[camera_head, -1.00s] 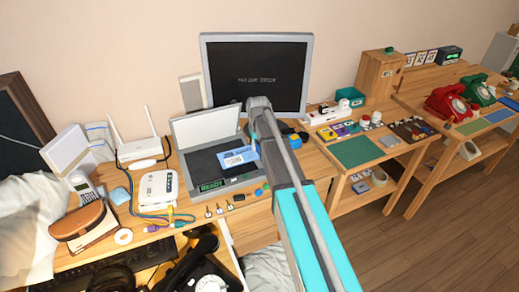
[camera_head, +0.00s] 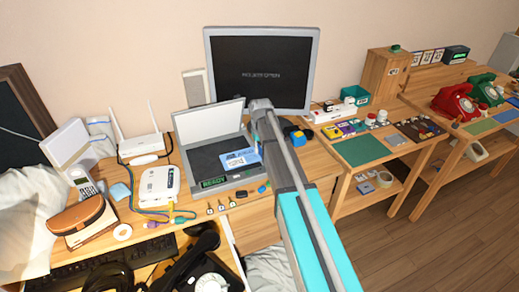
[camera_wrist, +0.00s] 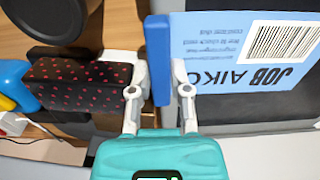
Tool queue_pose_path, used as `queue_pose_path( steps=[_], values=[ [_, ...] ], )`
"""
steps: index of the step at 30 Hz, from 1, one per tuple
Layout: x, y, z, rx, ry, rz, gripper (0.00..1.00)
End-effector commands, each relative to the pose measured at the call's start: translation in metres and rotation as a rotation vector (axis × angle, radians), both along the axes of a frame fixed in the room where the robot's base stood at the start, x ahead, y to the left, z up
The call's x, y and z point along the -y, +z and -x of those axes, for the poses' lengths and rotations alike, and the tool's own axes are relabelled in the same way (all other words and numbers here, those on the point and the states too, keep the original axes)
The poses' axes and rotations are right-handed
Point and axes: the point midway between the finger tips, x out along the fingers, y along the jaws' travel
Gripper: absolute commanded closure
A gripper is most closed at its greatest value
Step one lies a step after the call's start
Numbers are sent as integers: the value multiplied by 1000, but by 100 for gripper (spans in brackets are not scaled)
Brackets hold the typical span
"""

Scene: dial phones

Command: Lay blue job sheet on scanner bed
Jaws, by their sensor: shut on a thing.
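The blue job sheet (camera_head: 240,158) is a light blue card with a printed label, over the right part of the dark scanner bed (camera_head: 207,160). In the wrist view the job sheet (camera_wrist: 215,70) shows a barcode and upside-down text, with a thick darker blue strip at its left edge. My gripper (camera_wrist: 158,80) is shut on that strip. The scanner's pale lid (camera_head: 208,121) stands open behind the bed, and a green READY sign shows at its front. I cannot tell whether the sheet touches the bed. My arm hides the gripper in the head view.
A monitor (camera_head: 262,70) stands behind the scanner. A white router (camera_head: 158,185) and cables lie to its left. Several small items lie along its front. A red-dotted black object (camera_wrist: 80,84) is close left of my fingers. A green mat (camera_head: 365,150) lies on the right-hand table.

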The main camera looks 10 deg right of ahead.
Motion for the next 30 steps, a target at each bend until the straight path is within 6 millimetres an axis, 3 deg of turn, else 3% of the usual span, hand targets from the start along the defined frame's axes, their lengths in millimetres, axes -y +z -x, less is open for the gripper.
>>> queue_pose_path(
  steps=[1, 7, 20, 30],
  values=[
    [0, 0, 0, 0, 0, 0, 74],
    [0, 0, 0, 0, 0, 0, 37],
    [1, 2, -1, 1, -1, 4, 36],
    [0, 20, 0, 1, 0, 3, 36]
  ],
)
